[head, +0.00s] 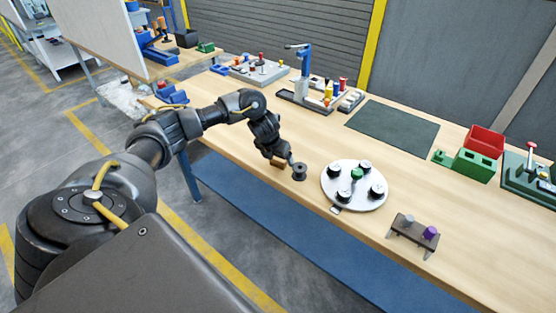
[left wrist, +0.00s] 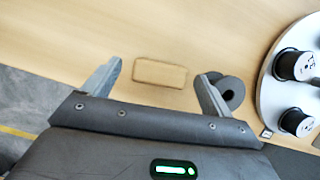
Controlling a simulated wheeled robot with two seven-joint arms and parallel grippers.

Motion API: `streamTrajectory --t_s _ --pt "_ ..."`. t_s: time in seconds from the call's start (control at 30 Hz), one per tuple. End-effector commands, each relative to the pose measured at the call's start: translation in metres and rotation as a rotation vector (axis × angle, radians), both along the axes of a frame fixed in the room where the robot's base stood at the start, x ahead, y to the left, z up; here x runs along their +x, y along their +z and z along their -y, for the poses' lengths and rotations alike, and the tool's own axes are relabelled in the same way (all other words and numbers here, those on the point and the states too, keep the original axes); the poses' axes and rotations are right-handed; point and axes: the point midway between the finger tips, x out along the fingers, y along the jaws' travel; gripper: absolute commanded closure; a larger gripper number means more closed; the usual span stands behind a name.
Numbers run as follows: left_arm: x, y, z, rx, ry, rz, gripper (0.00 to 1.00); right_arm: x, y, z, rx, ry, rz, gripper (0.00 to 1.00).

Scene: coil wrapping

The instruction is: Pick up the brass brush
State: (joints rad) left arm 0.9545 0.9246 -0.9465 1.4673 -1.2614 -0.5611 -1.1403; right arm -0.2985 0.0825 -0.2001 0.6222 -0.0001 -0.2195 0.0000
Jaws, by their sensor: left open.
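A small tan block (left wrist: 160,73), the only thing here that fits the brass brush, lies on the table near its front edge. No bristles show. In the head view the brush (head: 277,163) is partly hidden by my left gripper (head: 281,158). In the left wrist view my left gripper (left wrist: 160,71) is open, with one finger to each side of the brush and gaps between. I cannot tell how high the fingertips are above the table. My right gripper is not in view.
A dark spool (head: 299,172) stands just right of my left gripper; in the left wrist view the spool (left wrist: 231,92) is partly behind the right finger. A white round plate (head: 346,203) with several dark spools lies further right. A small dark stand (head: 412,231) is beyond it.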

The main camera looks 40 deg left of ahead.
Motion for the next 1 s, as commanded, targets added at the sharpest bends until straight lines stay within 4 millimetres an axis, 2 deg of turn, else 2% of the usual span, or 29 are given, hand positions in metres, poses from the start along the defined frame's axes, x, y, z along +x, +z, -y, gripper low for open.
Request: streamTrajectory --t_s 0.13,0.4,0.77,1.0 --pt "0.006 -0.014 -0.001 -0.001 0.002 -0.001 0.15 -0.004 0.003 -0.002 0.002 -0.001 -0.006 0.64" --pt "0.007 -0.016 -0.001 0.001 -0.001 0.001 0.15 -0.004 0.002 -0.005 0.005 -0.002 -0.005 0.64" --pt "0.007 -0.016 -0.001 0.000 0.000 0.001 0.62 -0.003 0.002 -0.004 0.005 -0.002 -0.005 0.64" --pt "0.007 -0.015 -0.001 0.000 0.000 0.002 0.63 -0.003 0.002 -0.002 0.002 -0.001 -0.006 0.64"
